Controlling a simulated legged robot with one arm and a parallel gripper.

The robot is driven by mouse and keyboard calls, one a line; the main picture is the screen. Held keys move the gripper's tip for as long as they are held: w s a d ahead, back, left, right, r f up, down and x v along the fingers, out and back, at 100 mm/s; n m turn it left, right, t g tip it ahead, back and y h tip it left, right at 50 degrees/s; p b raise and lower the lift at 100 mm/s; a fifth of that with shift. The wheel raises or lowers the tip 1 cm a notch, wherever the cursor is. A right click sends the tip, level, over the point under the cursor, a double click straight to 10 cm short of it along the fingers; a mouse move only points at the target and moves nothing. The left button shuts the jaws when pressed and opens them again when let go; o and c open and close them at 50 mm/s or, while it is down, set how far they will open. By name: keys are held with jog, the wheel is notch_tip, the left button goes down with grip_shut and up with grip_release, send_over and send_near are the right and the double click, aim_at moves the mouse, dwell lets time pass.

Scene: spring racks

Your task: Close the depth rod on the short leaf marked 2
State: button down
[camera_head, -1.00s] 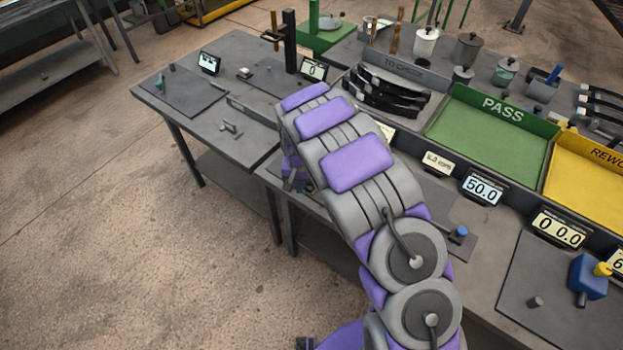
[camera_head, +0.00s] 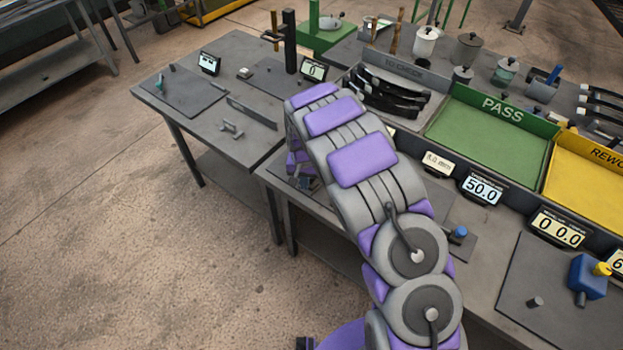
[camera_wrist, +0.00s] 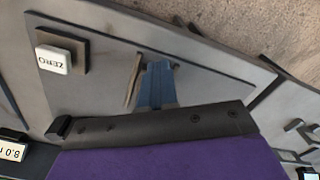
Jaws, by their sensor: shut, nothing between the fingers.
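In the wrist view, my gripper (camera_wrist: 158,85) shows as narrow blue fingers, shut with nothing between them, over a grey plate (camera_wrist: 95,90). A thin tan bar (camera_wrist: 133,80), perhaps the rod or a leaf, lies just left of the fingertips; I cannot tell whether they touch. A white ZERO button (camera_wrist: 53,60) sits on a dark block at the left. A small display (camera_wrist: 12,148) reads about 8.0; it also shows in the head view (camera_head: 438,163). My arm hides most of this spot in the head view. I cannot make out a leaf marked 2.
The green PASS tray (camera_head: 490,140) and yellow REWORK tray (camera_head: 585,190) stand right of my arm. Black curved leaves (camera_head: 385,95) lie in a rack behind it. A left table (camera_head: 215,110) holds small parts.

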jog(key=shift+w+d, duration=0.55)
jog(key=shift+w, duration=0.2)
jog(key=shift+w+d+r, duration=0.1)
jog(key=shift+w+d, duration=0.1)
jog(key=shift+w, duration=0.05)
dwell(0.6)
jog(key=shift+r, duration=0.1)
dwell(0.5)
jog(key=shift+a+r+p, duration=0.1)
jog(key=shift+r+p, duration=0.25)
jog(key=shift+r, duration=0.1)
jog(key=shift+s+r+p, duration=0.15)
jog(key=shift+r+p, duration=0.65)
jog(key=shift+r, duration=2.1)
